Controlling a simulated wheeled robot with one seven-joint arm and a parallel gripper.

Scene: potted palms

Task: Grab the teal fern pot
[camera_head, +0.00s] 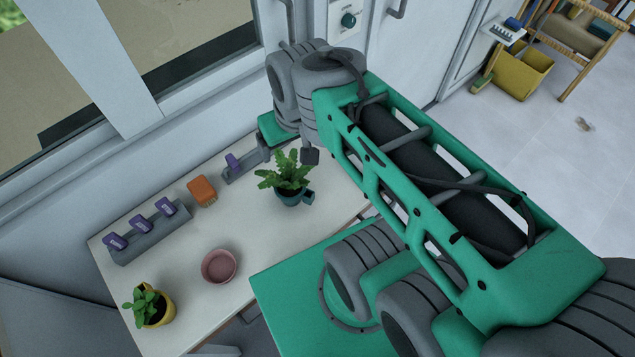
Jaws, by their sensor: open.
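The teal fern pot (288,198) stands upright on the white table, right of its middle, with a green fern (287,172) spreading over its rim. A small squarish teal part juts out at the pot's right side. My gripper (291,154) is at the end of the arm, just behind and above the fern in the picture. Its grey fingers are apart, with nothing seen between them. One finger shows close to the fern's upper right leaves. I cannot tell whether it touches them. The arm hides part of the gripper.
On the white table (243,255) are a pink bowl (220,266), a yellow pot (158,310) with a leafy plant, an orange brush-like block (202,191) and a grey rack (151,236) with purple-tagged items. A window wall borders the back. A yellow bin (522,72) stands on the floor.

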